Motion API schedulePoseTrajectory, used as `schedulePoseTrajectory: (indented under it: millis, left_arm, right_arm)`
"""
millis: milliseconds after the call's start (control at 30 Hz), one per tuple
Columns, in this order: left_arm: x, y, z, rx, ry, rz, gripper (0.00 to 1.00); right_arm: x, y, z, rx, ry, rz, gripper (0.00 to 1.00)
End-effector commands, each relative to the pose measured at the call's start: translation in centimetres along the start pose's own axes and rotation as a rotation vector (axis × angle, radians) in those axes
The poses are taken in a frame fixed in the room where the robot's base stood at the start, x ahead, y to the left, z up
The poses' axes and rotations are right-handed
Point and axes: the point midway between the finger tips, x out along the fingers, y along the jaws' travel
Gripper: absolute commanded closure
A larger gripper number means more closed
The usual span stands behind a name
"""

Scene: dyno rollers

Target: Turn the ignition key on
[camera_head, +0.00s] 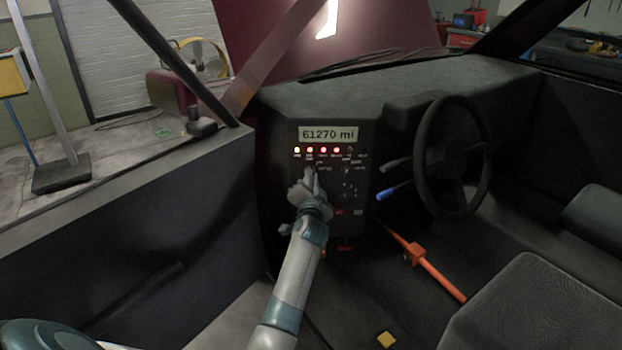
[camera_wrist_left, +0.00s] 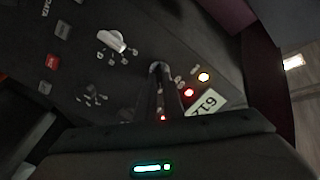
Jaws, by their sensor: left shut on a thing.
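A black control panel (camera_head: 347,210) stands at the middle of the dashboard. My left gripper (camera_head: 313,174) reaches the panel's upper left, just below the row of lights. In the left wrist view its two dark fingers (camera_wrist_left: 158,72) are closed together against the panel, around a small grey piece at their tips. This appears to be the ignition key, mostly hidden by the fingers; its turn angle cannot be read. Above the row, a lit display (camera_head: 328,134) reads 61270 mi. One yellow and several red indicator lights (camera_head: 323,150) glow. My right gripper is not in view.
A pale knob (camera_wrist_left: 111,40) with marks around it is on the panel near the fingers. A steering wheel (camera_head: 452,156) and a blue-tipped lever (camera_head: 394,192) are to the right. An orange bar (camera_head: 430,265) slants across the footwell.

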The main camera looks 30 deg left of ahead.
Motion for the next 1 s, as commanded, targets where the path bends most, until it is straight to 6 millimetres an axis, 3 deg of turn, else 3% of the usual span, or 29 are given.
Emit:
schedulePoseTrajectory:
  millis: [133,233,667,1000]
  left_arm:
    - [0.0,0.0,0.0,-0.001,0.000,0.000,1.00]
    - [0.0,0.0,0.0,-0.001,-0.001,0.000,0.74]
    - [-0.3,0.0,0.0,-0.001,0.000,0.000,0.74]
    - [-3.8,0.1,0.0,-0.003,0.000,0.001,0.74]
  right_arm:
    - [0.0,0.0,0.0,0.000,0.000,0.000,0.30]
    - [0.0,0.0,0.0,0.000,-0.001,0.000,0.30]
    - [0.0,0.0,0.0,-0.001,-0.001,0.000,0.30]
    - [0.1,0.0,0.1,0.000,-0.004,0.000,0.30]
